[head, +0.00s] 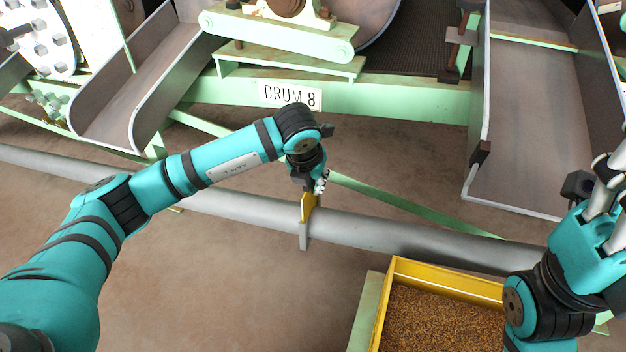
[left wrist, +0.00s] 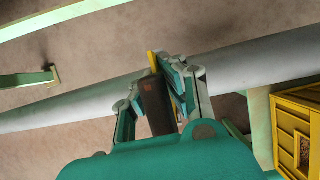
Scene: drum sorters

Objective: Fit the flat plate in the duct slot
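The flat plate (head: 308,207) shows as a narrow yellow piece at the top of the grey duct pipe (head: 385,234). A grey upright piece (head: 304,240), which looks like the slot part, stands below it across the pipe's front. My left gripper (head: 319,185) is at the plate's upper end. In the left wrist view its fingers (left wrist: 158,92) lie on both sides of a dark flat piece, with a yellow edge (left wrist: 153,62) beyond; they look closed on it. How deep the plate sits is hidden. My right gripper (head: 606,195) is at the right edge, fingers spread, empty.
A yellow crate (head: 388,290) of brown grains stands at the front right; its corner shows in the left wrist view (left wrist: 283,135). A green frame labelled DRUM 8 (head: 290,95) and metal chutes (head: 135,95) stand behind the pipe. The floor left of the crate is clear.

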